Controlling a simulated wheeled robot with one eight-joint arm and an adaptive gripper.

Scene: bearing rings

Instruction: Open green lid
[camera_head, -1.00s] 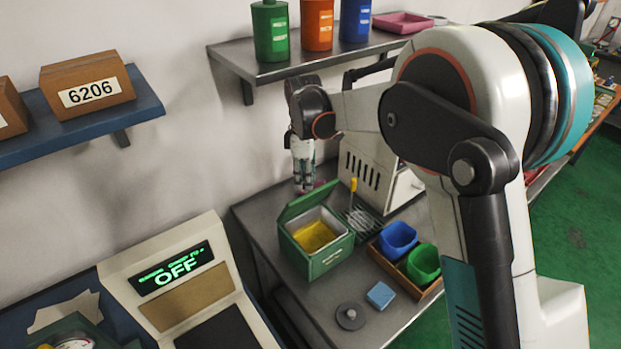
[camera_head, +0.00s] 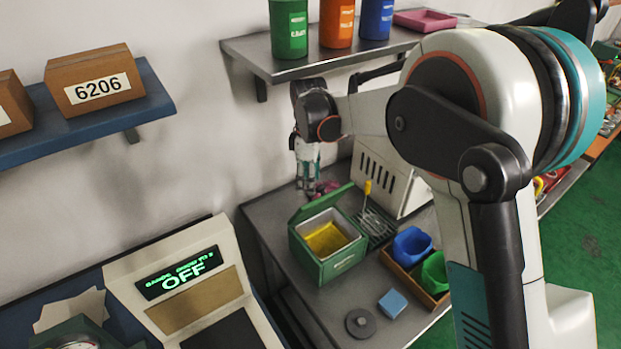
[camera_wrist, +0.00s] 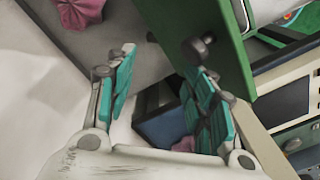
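The green box (camera_head: 341,262) stands on the grey metal table with its top open, showing yellow contents. Its green lid (camera_head: 322,203) is raised and tilted up along the back left edge of the box. In the wrist view, the lid (camera_wrist: 190,22) crosses the upper middle, with a dark knob (camera_wrist: 198,47) on its face. My gripper (camera_head: 307,184) is behind the lid, above the table. In the wrist view, my gripper (camera_wrist: 160,62) has its teal-padded fingers spread with nothing between them. The right finger is close to the knob; I cannot tell whether they touch.
A wooden tray with a blue bin (camera_head: 411,246) and a green bin (camera_head: 434,272) stands right of the box. A yellow-handled tool (camera_head: 367,190) stands behind it. A blue block (camera_head: 392,303) and grey disc (camera_head: 360,322) lie in front. A shelf (camera_head: 290,68) hangs above.

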